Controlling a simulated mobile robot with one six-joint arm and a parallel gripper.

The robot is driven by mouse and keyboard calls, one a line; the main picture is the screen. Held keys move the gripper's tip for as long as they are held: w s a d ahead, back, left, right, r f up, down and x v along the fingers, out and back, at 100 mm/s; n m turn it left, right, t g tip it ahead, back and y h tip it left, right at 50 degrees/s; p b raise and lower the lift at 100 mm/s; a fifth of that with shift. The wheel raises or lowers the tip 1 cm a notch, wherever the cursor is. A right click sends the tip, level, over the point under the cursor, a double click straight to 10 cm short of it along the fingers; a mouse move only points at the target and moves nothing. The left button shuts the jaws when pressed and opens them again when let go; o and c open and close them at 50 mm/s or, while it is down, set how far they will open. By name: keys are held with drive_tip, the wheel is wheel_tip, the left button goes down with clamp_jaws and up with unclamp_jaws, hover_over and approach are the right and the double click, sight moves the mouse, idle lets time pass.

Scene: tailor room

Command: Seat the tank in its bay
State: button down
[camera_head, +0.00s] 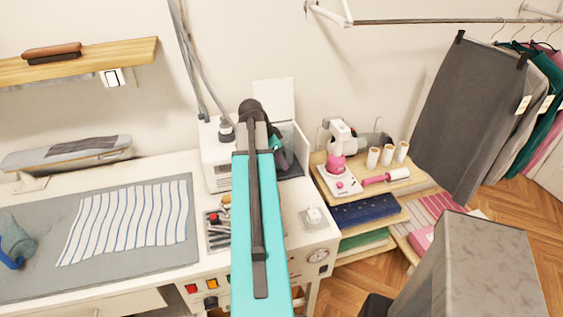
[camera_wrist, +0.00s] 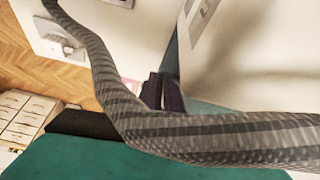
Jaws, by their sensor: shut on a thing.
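The white steam station (camera_head: 214,160) stands on the worktop, with its lid (camera_head: 275,98) raised. An open grey bay (camera_head: 291,166) is at its right side, partly behind my arm. My gripper (camera_head: 281,157) is at this bay, mostly hidden by my arm. It is shut on a dark green piece (camera_head: 277,145), apparently the tank, of which only a little shows. I cannot tell how deep it sits or whether it touches the bay walls. In the wrist view a grey ribbed hose (camera_wrist: 130,125) crosses close to the camera, over a broad teal surface that I cannot identify surely.
Grey cables (camera_head: 192,70) hang down to the station. Striped cloth (camera_head: 130,222) lies at left. A shelf unit (camera_head: 362,205) with a pink and white machine stands at right.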

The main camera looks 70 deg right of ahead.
drive_tip(key=shift+f, duration=0.45)
drive_tip(key=c, duration=2.1)
unclamp_jaws()
drive_tip(key=shift+r, duration=0.1)
drive_tip(key=p+v, duration=0.5)
drive_tip(key=v, duration=0.5)
drive_tip(key=shift+w+a+r, duration=0.1)
drive_tip(key=shift+w+r, duration=0.05)
drive_tip(key=shift+r, duration=0.25)
